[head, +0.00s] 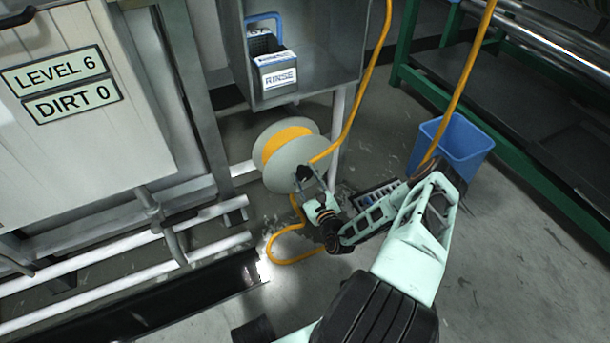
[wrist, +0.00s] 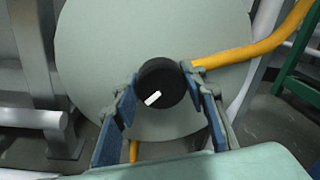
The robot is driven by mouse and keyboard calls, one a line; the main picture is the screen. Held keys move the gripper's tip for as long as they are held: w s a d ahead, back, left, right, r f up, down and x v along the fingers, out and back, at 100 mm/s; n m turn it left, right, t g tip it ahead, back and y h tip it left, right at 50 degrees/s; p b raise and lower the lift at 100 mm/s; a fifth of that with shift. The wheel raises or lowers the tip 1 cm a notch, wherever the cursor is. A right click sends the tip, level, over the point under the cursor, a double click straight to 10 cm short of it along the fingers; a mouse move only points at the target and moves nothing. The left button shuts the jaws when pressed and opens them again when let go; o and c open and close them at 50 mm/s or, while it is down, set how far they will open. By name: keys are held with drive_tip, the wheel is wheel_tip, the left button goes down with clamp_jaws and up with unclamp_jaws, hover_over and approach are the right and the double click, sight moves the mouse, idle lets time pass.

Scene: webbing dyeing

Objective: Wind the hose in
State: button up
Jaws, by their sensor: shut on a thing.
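The hose reel (head: 290,167) is a pale grey-green drum with yellow-orange hose (head: 285,141) wound on it. Its round side plate (wrist: 88,85) fills much of the wrist view. A black round knob (wrist: 161,86) with a white mark stands on that plate. My gripper (head: 309,178) is at the reel's face, shut on the knob, with a blue-padded finger on each side of it in the wrist view. Loose hose runs up from the reel to the right. Another length hangs below the reel and loops on the floor. My fingers partly hide the knob in the head view.
A grey metal box above the reel holds a blue-handled container labelled RINSE (head: 278,75). A blue bin (head: 452,148) stands to the right by a green-framed rack (head: 530,165). White pipes (head: 130,245) run at lower left, below a cabinet with LEVEL 6 and DIRT 0 signs (head: 62,84).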

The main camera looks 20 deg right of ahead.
drive_tip(key=shift+c, duration=1.2)
drive_tip(key=shift+d+m, duration=0.1)
drive_tip(key=shift+m, duration=0.2)
drive_tip(key=m+p, duration=0.1)
drive_tip(key=m, duration=0.1)
drive_tip(key=shift+r+m+p, duration=0.15)
drive_tip(key=shift+m+p, duration=0.15)
drive_tip(key=m+p, duration=0.1)
drive_tip(key=m, duration=0.2)
drive_tip(key=shift+d+m+g, duration=0.1)
drive_tip(key=shift+m+g, duration=0.2)
drive_tip(key=m, duration=0.3)
drive_tip(key=shift+y+p, duration=0.3)
drive_tip(key=shift+p, duration=0.05)
drive_tip(key=m, duration=0.5)
drive_tip(key=shift+y, duration=0.3)
drive_tip(key=m, duration=0.2)
drive_tip(key=m+b, duration=0.1)
drive_tip(key=m, duration=0.2)
drive_tip(key=shift+d+f+m+y, duration=0.1)
drive_tip(key=shift+f+m+y, duration=0.1)
drive_tip(key=shift+m+y, duration=0.1)
